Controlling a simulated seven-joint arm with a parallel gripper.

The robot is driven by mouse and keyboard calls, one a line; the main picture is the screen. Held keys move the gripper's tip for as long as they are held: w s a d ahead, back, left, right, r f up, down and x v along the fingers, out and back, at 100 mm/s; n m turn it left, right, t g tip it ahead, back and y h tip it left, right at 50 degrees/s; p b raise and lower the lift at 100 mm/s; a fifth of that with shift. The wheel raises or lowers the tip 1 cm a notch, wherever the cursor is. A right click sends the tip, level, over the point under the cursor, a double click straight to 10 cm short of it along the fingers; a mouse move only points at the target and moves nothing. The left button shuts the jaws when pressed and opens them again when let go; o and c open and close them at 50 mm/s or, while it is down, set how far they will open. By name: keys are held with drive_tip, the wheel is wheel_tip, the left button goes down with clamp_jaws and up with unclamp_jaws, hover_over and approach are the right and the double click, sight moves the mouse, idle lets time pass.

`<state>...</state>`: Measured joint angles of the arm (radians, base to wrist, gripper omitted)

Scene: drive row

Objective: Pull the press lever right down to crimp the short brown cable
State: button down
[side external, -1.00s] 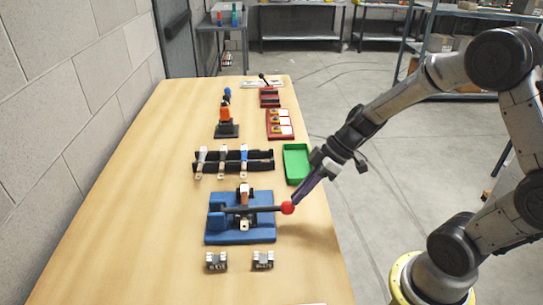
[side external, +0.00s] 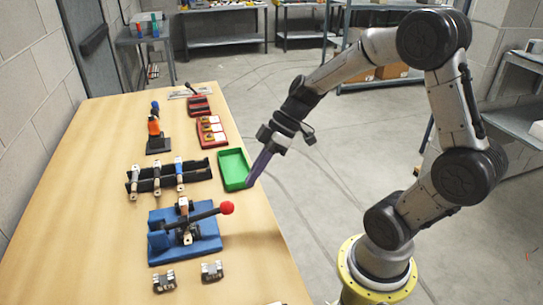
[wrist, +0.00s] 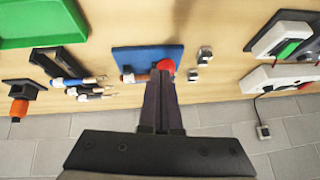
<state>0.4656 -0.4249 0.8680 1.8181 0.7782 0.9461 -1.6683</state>
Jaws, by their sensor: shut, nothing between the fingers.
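The blue press (side external: 160,247) stands on the table, and its dark lever (side external: 203,215) ends in a red ball (side external: 226,207). The lever lies low, tilted slightly up toward the ball. A short brown cable (side external: 183,205) sits in the press, partly hidden by the lever; it also shows in the wrist view (wrist: 135,78). My gripper (side external: 251,182) is shut and empty, above and to the right of the ball, apart from it in the side view. In the wrist view its fingertips (wrist: 160,75) overlap the red ball (wrist: 167,65).
A green tray (side external: 222,172) lies behind the press near the table's right edge. A black rack (side external: 200,170) holds several cables. Two small grey metal blocks (side external: 164,281) (side external: 212,271) sit in front of the press. Red trays (side external: 211,133) and an orange-handled item (side external: 154,127) stand farther back.

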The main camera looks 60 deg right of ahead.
drive_tip(key=s+d+r, duration=0.3)
drive_tip(key=d+r, duration=0.1)
drive_tip(key=d, duration=0.1)
wheel_tip(320, 180, up, 8)
drive_tip(key=f+n+g+h, duration=0.15)
drive_tip(key=n+h, duration=0.45)
drive_tip(key=n, duration=1.3)
hover_over(227, 203)
drive_tip(key=s, duration=0.3)
drive_tip(key=r, duration=0.1)
drive_tip(key=shift+g, duration=0.25)
drive_tip(key=f, duration=0.4)
drive_tip(key=w+f, duration=0.1)
drive_tip(key=f, duration=0.4)
drive_tip(key=w+f, duration=0.1)
drive_tip(key=f, duration=0.3)
drive_tip(key=shift+w+a+f, duration=0.15)
drive_tip(key=shift+w+f, duration=0.05)
drive_tip(key=shift+w, duration=0.05)
